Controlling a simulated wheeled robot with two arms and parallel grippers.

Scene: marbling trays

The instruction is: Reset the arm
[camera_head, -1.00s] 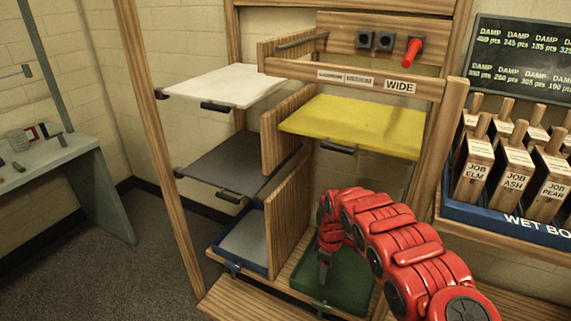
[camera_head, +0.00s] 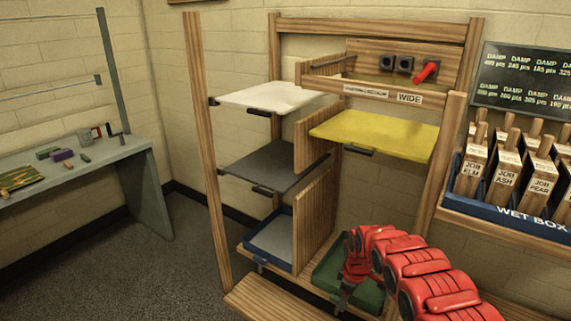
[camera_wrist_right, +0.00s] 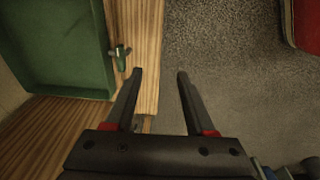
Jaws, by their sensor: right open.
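My right arm is red and comes in from the lower right of the head view. My right gripper (camera_head: 343,300) points down in front of the green tray (camera_head: 372,297) at the bottom of the wooden rack. In the right wrist view the right gripper (camera_wrist_right: 160,75) has its two dark fingers apart with nothing between them. The green tray (camera_wrist_right: 62,55) lies to the left of the fingers there, with a small catch (camera_wrist_right: 121,56) at its edge. The left finger overlaps the rack's wooden front edge; grey floor lies under the right one. My left gripper is not in view.
The rack also holds white (camera_head: 268,97), dark grey (camera_head: 268,166), yellow (camera_head: 385,135) and blue-rimmed (camera_head: 262,256) trays. A blue wet box (camera_head: 510,215) with labelled wooden blocks stands at right. A grey table (camera_head: 130,150) stands at left. Floor between is clear.

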